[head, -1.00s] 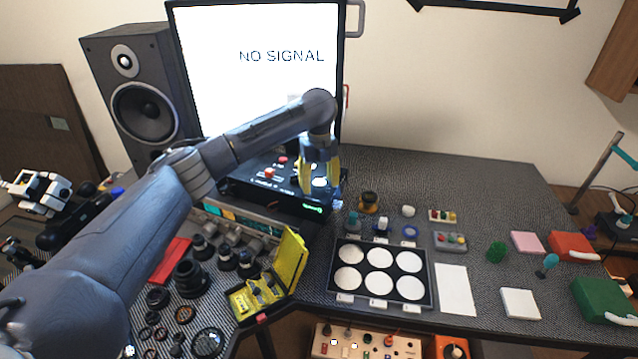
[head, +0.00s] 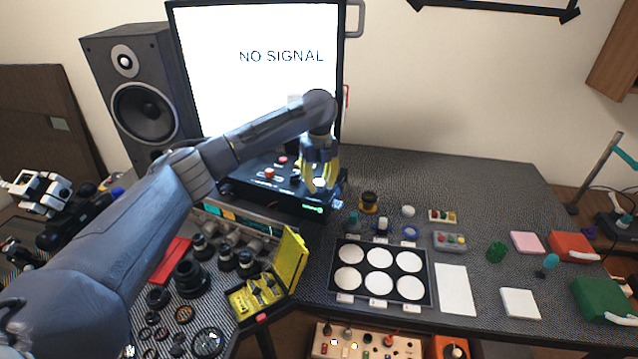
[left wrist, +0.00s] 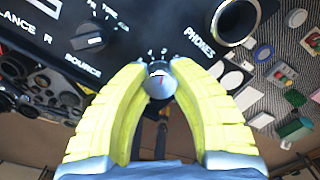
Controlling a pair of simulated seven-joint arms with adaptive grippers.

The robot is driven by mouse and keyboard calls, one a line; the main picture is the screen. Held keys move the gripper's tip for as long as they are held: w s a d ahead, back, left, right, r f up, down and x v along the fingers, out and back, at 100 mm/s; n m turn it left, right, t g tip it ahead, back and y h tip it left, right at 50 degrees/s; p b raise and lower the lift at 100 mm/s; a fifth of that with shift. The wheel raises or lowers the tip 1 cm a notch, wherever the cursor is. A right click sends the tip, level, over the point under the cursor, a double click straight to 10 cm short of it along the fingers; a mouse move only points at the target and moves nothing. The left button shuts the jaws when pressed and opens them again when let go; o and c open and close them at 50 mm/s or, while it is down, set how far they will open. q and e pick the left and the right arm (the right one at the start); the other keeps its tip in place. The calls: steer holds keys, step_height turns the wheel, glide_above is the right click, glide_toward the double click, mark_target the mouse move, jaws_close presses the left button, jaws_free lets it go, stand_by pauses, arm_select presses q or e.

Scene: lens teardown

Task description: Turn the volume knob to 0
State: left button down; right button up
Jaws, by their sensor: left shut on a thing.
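My left gripper (head: 320,188), with yellow fingers, is at the right part of the front of a black audio unit (head: 252,192) below the monitor. In the left wrist view its fingertips (left wrist: 163,66) are shut on a small silver knob (left wrist: 160,84). The knob has a reddish pointer mark. A few white scale digits show just beyond it; I cannot read the exact setting. The fingers hide the knob's sides and much of its scale, and in the head view they cover the knob. My right gripper is in neither view.
A black SOURCE knob (left wrist: 91,40) and a round PHONES socket (left wrist: 236,22) flank the held knob. The monitor (head: 255,70) stands behind the unit and a speaker (head: 145,95) to its left. A black tray (head: 334,262) and small parts lie to the right.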

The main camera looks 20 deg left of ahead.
mark_target(318, 182)
arm_select(q)
steer(key=shift+a+n, duration=0.1)
steer(key=shift+n, duration=0.3)
steer(key=n, duration=0.5)
steer(key=shift+r, duration=0.1)
steer(key=n, duration=0.6)
stand_by(0.5)
steer(key=c, duration=1)
jaws_free()
steer(key=shift+o, duration=0.2)
step_height(318, 182, up, 12)
